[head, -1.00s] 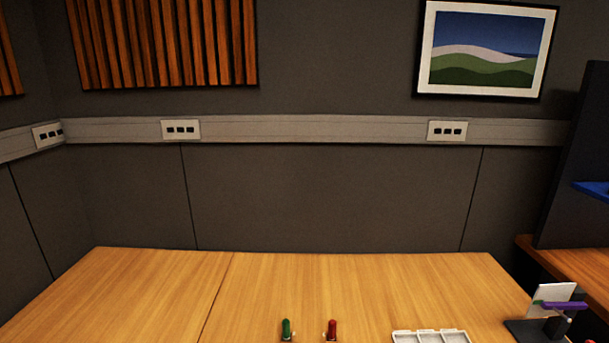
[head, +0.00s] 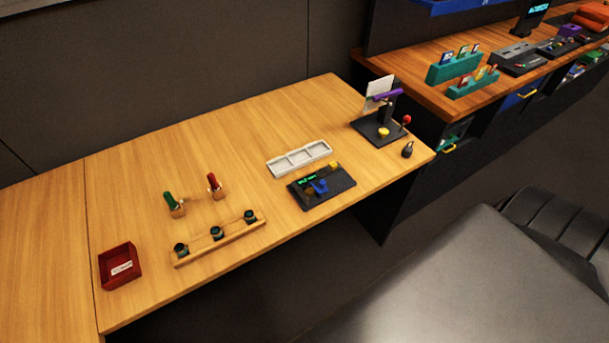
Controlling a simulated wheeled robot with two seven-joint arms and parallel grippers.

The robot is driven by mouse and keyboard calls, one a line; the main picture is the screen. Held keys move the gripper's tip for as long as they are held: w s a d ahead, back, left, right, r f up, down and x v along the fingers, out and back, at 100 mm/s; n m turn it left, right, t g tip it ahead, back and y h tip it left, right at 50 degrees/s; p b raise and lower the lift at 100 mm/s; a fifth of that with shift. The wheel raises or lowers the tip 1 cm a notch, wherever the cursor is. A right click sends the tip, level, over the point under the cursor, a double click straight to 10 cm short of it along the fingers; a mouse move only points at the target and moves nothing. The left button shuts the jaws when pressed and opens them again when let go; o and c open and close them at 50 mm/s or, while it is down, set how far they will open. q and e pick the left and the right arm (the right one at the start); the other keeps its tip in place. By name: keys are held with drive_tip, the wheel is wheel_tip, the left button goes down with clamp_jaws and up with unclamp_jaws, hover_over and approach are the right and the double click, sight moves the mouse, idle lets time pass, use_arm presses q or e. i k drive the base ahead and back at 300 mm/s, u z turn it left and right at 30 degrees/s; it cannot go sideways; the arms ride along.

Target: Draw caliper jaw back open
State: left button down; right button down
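A black base with a lit green display (head: 307,182) lies near the front edge of the wooden table in the head view. A blue block (head: 320,187) sits on it, and a small yellow part (head: 333,165) is at its back edge. This looks like the caliper device; the jaw gap is too small to tell. Neither of my grippers is in view.
A white three-compartment tray (head: 299,158) lies behind the device. A wooden rack (head: 219,243), green (head: 170,200) and red (head: 213,181) handles and a red box (head: 120,266) are left.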

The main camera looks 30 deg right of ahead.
sight(321, 188)
drive_tip(key=k, duration=0.5)
drive_tip(key=z, duration=0.7)
drive_tip(key=i, duration=0.55)
drive_tip(key=z, duration=0.35)
